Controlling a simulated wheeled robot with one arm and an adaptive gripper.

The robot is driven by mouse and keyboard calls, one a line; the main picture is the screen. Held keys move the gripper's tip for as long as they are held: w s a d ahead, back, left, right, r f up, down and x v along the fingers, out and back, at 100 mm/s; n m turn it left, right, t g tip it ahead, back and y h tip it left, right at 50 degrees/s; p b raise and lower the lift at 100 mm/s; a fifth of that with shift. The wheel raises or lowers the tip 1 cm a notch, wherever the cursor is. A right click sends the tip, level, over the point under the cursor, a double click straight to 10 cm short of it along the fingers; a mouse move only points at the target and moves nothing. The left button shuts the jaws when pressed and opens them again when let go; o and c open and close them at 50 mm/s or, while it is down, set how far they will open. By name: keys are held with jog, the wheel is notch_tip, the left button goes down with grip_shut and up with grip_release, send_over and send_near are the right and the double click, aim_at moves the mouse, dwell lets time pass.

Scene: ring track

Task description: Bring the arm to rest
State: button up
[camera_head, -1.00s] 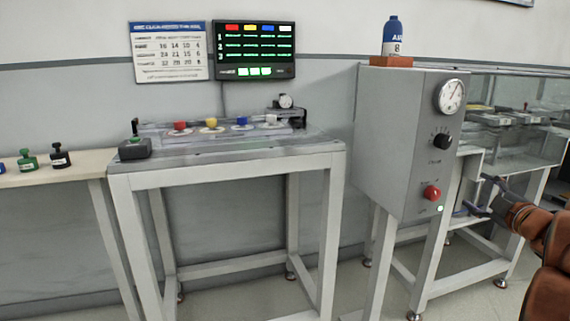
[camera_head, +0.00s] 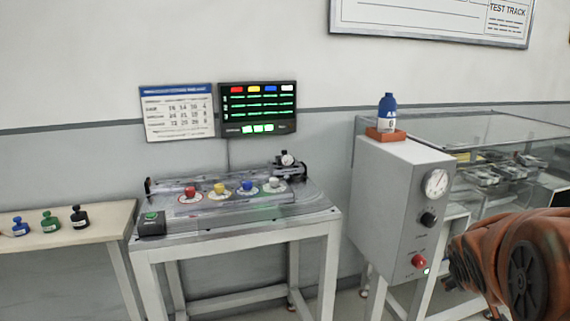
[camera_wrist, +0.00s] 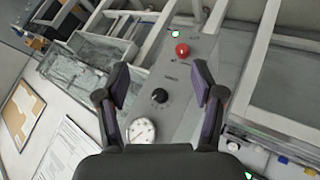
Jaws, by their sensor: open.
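My gripper (camera_wrist: 160,85) shows in the wrist view with its two dark fingers spread apart and nothing between them. Past the fingers is the grey control box (camera_wrist: 180,110) with a red button (camera_wrist: 182,50), a black knob (camera_wrist: 160,96) and a round gauge (camera_wrist: 141,130). My gripper stands apart from the box as far as I can tell. In the head view my orange arm is at the lower right, in front of the box's right side. The fingers are not in the head view. The control box (camera_head: 385,200) has a blue bottle (camera_head: 387,113) on its orange stand.
A table (camera_head: 240,230) left of the box carries red, yellow, blue and white knobs and a green-button unit (camera_head: 151,223). A glass-sided case (camera_head: 480,140) stands at right. The wall carries a calendar and screen.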

jog(key=s+a+r+g+y+p, duration=0.2)
jog(key=s+a+p, duration=0.4)
jog(key=s+a, duration=0.5)
jog(key=s+a+r+g+y+p, duration=0.3)
jog(key=s+a+g+p, duration=0.3)
jog(key=s+a, duration=0.5)
jog(key=s, duration=0.3)
jog(key=shift+a+g+y, duration=0.15)
jog(key=shift+g+y, duration=0.15)
jog(key=shift+y, duration=0.1)
